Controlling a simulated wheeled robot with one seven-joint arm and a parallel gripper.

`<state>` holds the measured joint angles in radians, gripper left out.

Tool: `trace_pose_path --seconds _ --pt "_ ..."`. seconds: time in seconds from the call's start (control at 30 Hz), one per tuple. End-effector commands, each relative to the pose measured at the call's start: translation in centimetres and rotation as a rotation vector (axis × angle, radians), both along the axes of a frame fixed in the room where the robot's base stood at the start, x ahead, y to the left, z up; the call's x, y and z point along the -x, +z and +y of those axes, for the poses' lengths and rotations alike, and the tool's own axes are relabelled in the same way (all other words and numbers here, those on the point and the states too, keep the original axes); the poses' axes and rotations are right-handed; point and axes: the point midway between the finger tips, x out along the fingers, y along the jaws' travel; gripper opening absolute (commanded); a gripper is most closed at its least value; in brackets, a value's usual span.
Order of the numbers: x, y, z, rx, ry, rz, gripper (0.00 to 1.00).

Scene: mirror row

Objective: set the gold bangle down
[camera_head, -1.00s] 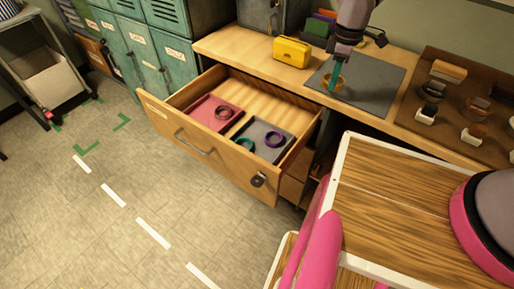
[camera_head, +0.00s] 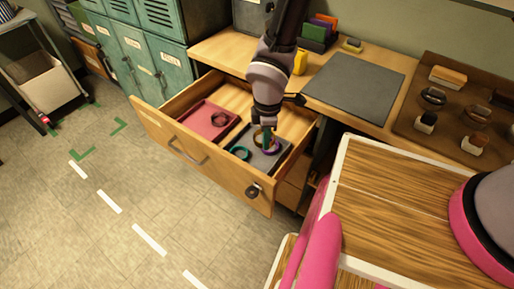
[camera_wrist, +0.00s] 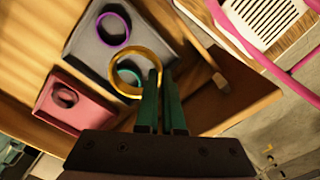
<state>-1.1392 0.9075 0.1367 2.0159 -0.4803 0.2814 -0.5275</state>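The gold bangle (camera_wrist: 115,87) is pinched by its rim between the green fingers of my gripper (camera_wrist: 159,75). In the head view the bangle (camera_head: 257,136) and my gripper (camera_head: 266,140) are over the grey tray (camera_head: 262,162) in the open drawer. The bangle looks held above the tray; the exact gap is hard to tell. A purple bangle (camera_wrist: 113,28) and a teal bangle (camera_wrist: 130,74) lie in the grey tray, and the teal one shows through the gold ring in the wrist view. My arm hides part of the drawer.
A pink tray (camera_head: 196,124) with a dark bangle (camera_head: 219,119) lies beside the grey tray. The wooden drawer front (camera_head: 190,150) stands up at the near side.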

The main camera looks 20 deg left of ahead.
Motion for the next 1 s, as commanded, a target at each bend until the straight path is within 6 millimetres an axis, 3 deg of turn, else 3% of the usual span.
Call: trace_pose_path --seconds 0.1,0.23,0.5,1.0 --pt "2.3 -1.4 0.6 0.004 0.055 -0.007 0.00" --pt "3.3 -2.4 0.9 0.003 0.082 -0.012 0.00" --pt "3.5 -7.0 1.0 0.004 0.085 -0.012 0.00" --pt "3.5 -12.2 1.0 0.003 0.084 -0.012 0.00"
